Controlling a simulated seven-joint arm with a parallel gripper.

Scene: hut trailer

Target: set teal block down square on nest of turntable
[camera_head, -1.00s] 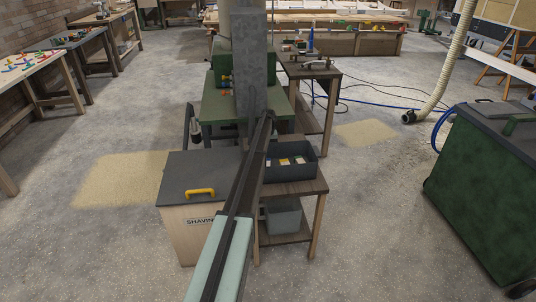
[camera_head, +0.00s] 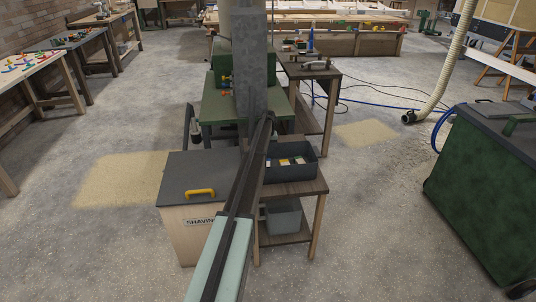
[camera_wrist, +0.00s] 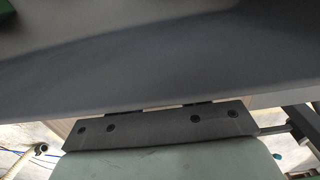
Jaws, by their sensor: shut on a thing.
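My gripper (camera_wrist: 155,112) shows in the wrist view as a dark bar with several screws, with two short dark finger parts at its upper edge. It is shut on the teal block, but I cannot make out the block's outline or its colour. A broad smooth blue-grey surface (camera_wrist: 160,65) fills the upper wrist view close in front of the fingers; I cannot tell what it belongs to. In the head view my arm covers the middle and the gripper end is hidden. I cannot make out the turntable or its nest in either view.
A shavings bin (camera_head: 187,172) with a yellow handle stands left of my arm. A black tray (camera_head: 297,176) with cards lies on a small wooden stand to its right. A green machine table (camera_head: 222,108) is behind. A green cabinet (camera_head: 480,190) stands right.

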